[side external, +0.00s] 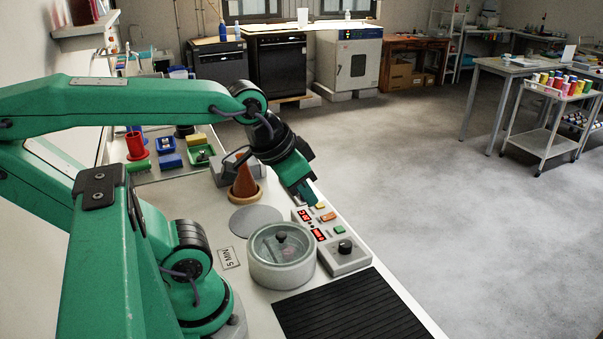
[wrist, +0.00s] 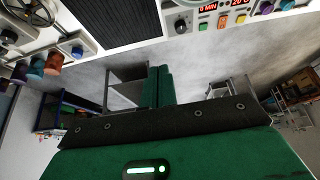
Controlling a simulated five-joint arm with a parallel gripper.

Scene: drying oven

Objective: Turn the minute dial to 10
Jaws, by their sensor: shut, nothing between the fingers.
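The grey control box (side external: 335,262) stands at the counter's right edge. Its black dial (side external: 345,246) is at the near end and also shows in the wrist view (wrist: 180,26). Beside the dial in the wrist view, a red display (wrist: 207,8) reads 0 MIN; another display (wrist: 240,3) appears to read 20 °C. Green (side external: 340,230), orange (side external: 328,216) and yellow (side external: 320,206) buttons line the box. My gripper (side external: 311,199) is shut and empty, near the box's far end, apart from the dial. Its green fingers (wrist: 158,68) are together in the wrist view.
A round glass-lidded chamber (side external: 282,268) stands left of the box, with a black ribbed mat (side external: 350,310) in front. A card (side external: 230,257) reads 5 MIN. A brown cone (side external: 243,180) stands behind a grey disc (side external: 256,219). Open floor lies right of the counter.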

